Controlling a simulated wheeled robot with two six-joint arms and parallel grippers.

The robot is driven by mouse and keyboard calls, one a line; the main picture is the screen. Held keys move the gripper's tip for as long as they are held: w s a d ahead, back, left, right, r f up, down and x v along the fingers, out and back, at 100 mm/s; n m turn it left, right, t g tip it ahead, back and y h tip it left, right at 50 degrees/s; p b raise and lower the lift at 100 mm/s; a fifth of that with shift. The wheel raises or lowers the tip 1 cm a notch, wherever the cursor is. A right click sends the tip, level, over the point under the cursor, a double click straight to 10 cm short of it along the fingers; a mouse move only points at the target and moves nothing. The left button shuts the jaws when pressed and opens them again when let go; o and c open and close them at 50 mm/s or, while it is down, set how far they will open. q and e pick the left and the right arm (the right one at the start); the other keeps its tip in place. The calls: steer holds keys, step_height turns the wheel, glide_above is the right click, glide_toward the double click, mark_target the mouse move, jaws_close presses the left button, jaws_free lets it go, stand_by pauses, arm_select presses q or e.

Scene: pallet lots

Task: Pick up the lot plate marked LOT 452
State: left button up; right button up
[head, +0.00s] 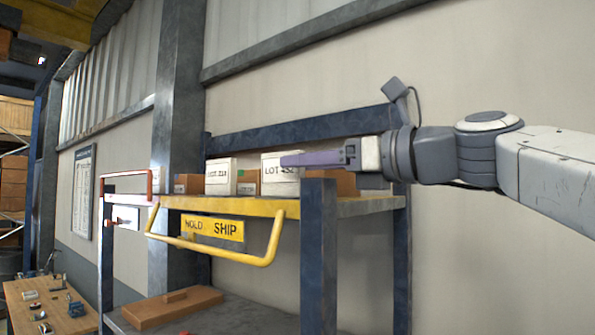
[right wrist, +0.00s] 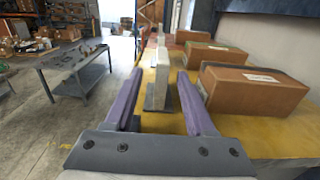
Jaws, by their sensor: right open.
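The lot plate marked LOT 452 (head: 279,184) is a white upright block on the shelf in the head view; its last digits are partly covered by my finger. My right gripper (head: 284,160) is open, with its purple fingers level at the plate's upper part. In the right wrist view the pale plate (right wrist: 158,88) stands upright on a dark foot and shows between the two open fingers (right wrist: 161,73), with gaps on both sides. I cannot tell how deep it lies between them. A second white plate (head: 218,177) stands to the left. My left gripper is not in view.
The yellow shelf (head: 345,208) carries brown boxes (right wrist: 255,88) beside and behind the plates. A yellow handle bar (head: 240,262) and a HOLD SHIP sign (head: 212,228) are at its front. A blue post (head: 318,255) stands below the arm. A workbench (head: 48,305) is at lower left.

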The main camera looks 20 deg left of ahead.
mark_target(264, 165)
steer(key=p+x, duration=0.2)
steer(key=x, duration=0.2)
steer(key=shift+w+a+r+p, duration=0.1)
steer(key=shift+r+p, duration=0.1)
steer(key=shift+p, duration=0.15)
steer(key=shift+w+a+f, duration=0.1)
steer(key=shift+w+a, duration=0.1)
steer(key=shift+a, duration=0.3)
jaws_close()
